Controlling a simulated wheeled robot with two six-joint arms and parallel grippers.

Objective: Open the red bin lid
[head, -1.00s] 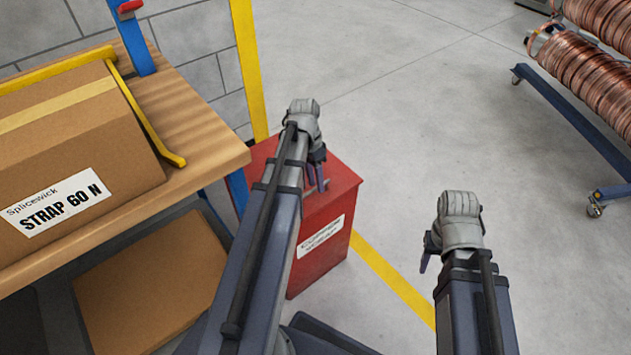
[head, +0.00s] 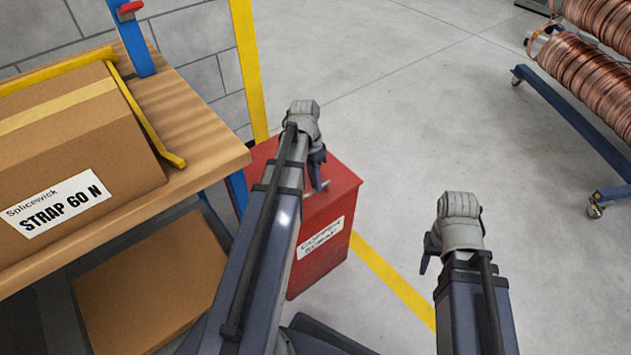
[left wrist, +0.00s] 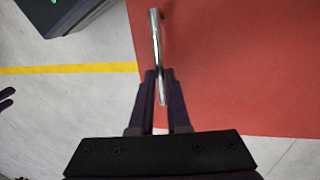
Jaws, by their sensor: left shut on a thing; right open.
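The red bin (head: 322,245) stands on the floor beside the bench, with a white "COPPER SCRAP" label on its front. Its red lid (head: 343,180) looks closed and lies flat on top; it fills much of the left wrist view (left wrist: 235,60). A metal handle (left wrist: 156,40) stands on the lid. My left gripper (head: 318,186) is over the lid, its fingers (left wrist: 161,88) shut around the handle. Part of the lid is hidden behind my left arm. My right gripper (head: 426,262) hangs empty and open to the right of the bin, over the floor.
A wooden bench (head: 205,150) with a cardboard box (head: 75,150) and a yellow bar (head: 150,130) is at the left. Another carton (head: 150,285) sits below it. A blue rack with copper coils (head: 580,70) stands at the far right. The floor between is clear.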

